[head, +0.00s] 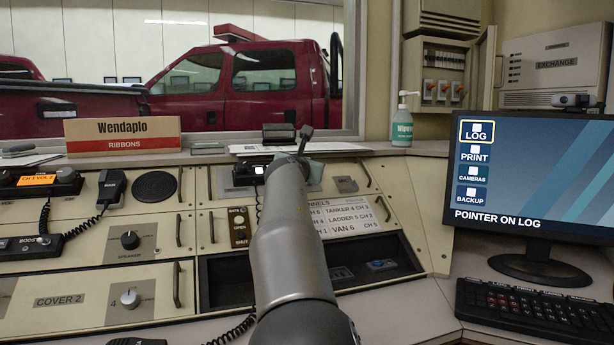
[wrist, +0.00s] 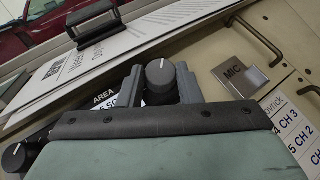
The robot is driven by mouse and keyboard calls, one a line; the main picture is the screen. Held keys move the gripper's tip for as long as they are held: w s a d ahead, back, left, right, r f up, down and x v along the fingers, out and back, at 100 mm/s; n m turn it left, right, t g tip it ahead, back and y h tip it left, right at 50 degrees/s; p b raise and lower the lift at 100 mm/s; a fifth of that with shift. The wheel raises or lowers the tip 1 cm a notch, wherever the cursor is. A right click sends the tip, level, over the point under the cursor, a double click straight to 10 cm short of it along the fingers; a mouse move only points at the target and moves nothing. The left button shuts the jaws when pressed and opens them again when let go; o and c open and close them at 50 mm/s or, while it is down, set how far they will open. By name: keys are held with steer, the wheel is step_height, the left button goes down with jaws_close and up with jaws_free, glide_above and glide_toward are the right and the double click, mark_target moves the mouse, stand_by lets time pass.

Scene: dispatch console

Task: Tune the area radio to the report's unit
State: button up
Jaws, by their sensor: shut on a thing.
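My gripper (wrist: 161,84) has its two dark fingers on either side of a dark round knob (wrist: 158,72) and is shut on it. A white line shows on the knob's face. A label beside it reads AREA (wrist: 103,98); the rest of the area radio is mostly hidden by my gripper. In the head view my arm hides the fingertips and most of this radio (head: 243,174). The channel card (head: 345,216) lists units with channels, partly covered by my arm. A report sheet (wrist: 75,75) lies on the ledge, its text too slanted to read fully.
A MIC plate (wrist: 240,71) and a drawer handle (wrist: 256,35) are near the knob. Another radio (head: 38,181) with an orange display and a handset (head: 110,187) are at left. A monitor (head: 540,180) and keyboard (head: 535,312) stand at right. A sanitizer bottle (head: 402,128) stands on the ledge.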

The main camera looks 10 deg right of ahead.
steer(key=m+g+h+p, duration=0.1)
steer(key=r+m+h+p, duration=0.1)
steer(key=p, duration=0.1)
steer(key=m+g+h+p, duration=0.1)
steer(key=shift+w+a+r+m+g+p, duration=0.15)
steer(key=shift+a+m+g+p, duration=0.15)
steer(key=shift+p, duration=0.1)
steer(key=m+g+p, duration=0.1)
steer(key=p, duration=0.3)
steer(key=m+g+h+p, duration=0.1)
steer(key=m+p, duration=0.1)
steer(key=p, duration=0.2)
steer(key=m+g+h+p, duration=0.1)
steer(key=m+g+p, duration=0.1)
steer(key=p, duration=0.2)
steer(key=shift+w+a+r+p, duration=0.1)
steer(key=shift+w+r+p, duration=0.1)
steer(key=shift+r+p, duration=0.15)
steer(key=m+g+p, duration=0.1)
steer(key=p, duration=0.2)
steer(key=g+p, duration=0.1)
steer(key=p, duration=0.2)
steer(key=shift+w+f+m+h, duration=0.1)
steer(key=shift+f+m+h, duration=0.2)
steer(key=shift+m, duration=0.1)
steer(key=shift+f+m+g+p, duration=0.1)
steer(key=shift+m+g+p, duration=0.2)
steer(key=shift+p, duration=0.7)
steer(key=shift+f+p, duration=0.25)
steer(key=shift+p, duration=0.05)
